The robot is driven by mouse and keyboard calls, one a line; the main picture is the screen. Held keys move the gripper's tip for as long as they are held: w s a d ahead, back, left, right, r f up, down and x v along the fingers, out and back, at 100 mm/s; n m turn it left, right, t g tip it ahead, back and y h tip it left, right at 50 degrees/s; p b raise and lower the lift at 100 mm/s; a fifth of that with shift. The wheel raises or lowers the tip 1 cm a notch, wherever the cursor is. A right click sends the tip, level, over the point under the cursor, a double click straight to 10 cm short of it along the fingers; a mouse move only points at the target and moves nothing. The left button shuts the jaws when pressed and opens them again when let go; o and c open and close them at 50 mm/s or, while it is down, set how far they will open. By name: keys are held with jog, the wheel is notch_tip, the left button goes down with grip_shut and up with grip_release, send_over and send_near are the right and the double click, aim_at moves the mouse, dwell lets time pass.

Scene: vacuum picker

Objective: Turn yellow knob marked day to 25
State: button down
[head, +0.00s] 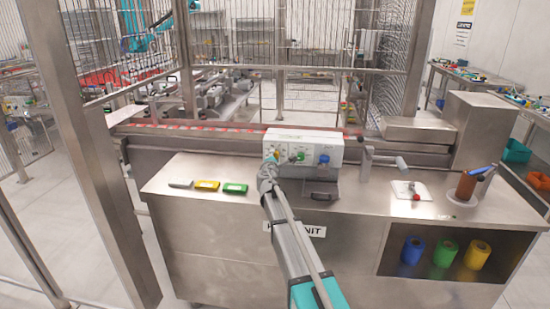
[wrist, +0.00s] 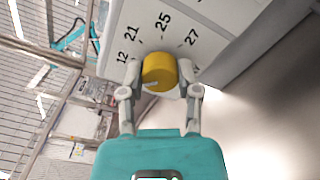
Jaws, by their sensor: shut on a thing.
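The yellow knob (wrist: 158,72) sits on a white panel (wrist: 205,22) printed with 12, 21, 25 and 27 around it. A pale mark shows on the knob's lower left side; I cannot tell for sure which number it indicates. My gripper (wrist: 161,78) is shut on the knob, one finger on each side. In the head view, the white control box (head: 338,150) stands on the steel bench, and my gripper (head: 268,164) is at its left end, hiding most of the yellow knob. The word "day" is not readable.
A green knob (head: 301,155) and a blue knob (head: 324,159) are on the same box, right of my gripper. White, yellow (head: 207,185) and green blocks lie on the bench at left. A metal lever (head: 385,159) stands right of the box.

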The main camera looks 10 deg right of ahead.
jog(key=m, duration=0.5)
jog(key=shift+m, duration=0.4)
jog(key=m, duration=1)
jog(key=shift+m, duration=0.4)
jog(key=m, duration=0.5)
jog(key=shift+m, duration=0.3)
jog(key=shift+c, duration=1.6)
grip_release()
jog(key=shift+s, duration=0.1)
jog(key=v, duration=1.2)
